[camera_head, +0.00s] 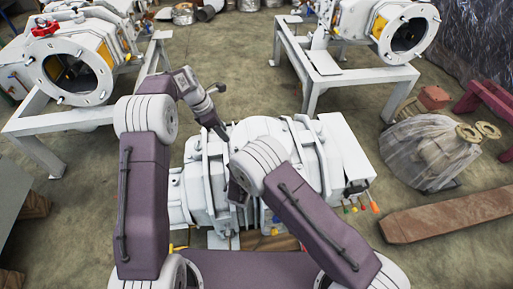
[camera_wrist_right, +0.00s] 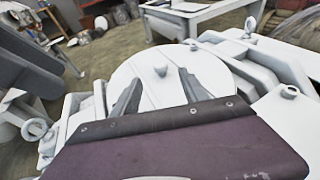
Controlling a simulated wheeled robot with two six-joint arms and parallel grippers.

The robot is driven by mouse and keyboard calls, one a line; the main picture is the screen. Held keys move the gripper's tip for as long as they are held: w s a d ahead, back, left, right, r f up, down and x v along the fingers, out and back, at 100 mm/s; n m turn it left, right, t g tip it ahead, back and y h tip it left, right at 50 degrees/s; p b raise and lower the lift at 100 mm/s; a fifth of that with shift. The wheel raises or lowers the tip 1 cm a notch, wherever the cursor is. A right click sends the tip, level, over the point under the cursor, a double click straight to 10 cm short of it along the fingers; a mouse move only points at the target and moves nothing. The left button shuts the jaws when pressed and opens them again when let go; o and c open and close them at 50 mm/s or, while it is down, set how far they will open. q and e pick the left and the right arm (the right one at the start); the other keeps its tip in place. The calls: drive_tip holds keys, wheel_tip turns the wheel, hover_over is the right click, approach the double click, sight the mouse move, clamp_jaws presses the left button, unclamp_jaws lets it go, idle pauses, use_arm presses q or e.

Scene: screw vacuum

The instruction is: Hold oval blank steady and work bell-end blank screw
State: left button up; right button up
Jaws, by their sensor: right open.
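A large white vacuum machine (camera_head: 300,150) stands in front of me, with ribs and a flat end at the right. In the right wrist view a round white blank plate (camera_wrist_right: 150,78) with a small knob (camera_wrist_right: 161,70) lies on the machine's body. I cannot tell whether it is the oval or the bell-end blank. My right gripper (camera_wrist_right: 158,92) is open, its two fingers apart over this plate; contact is unclear. In the head view my right arm hides that gripper's fingers. My left gripper (camera_head: 221,132) points down at the machine's upper left side; its jaw gap does not show clearly. No screw is distinguishable.
Two similar white machines stand on frames behind, one with a red-knobbed round opening (camera_head: 78,78) and one at the right (camera_head: 405,35). A plastic-wrapped bundle (camera_head: 425,150) and a wooden beam (camera_head: 450,213) lie at the right. Several coloured handles (camera_head: 374,207) stick out near the machine's right end.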

sight(261, 134)
drive_tip(key=x, duration=0.9)
drive_tip(key=shift+d, duration=0.1)
clamp_jaws()
idle(1.2)
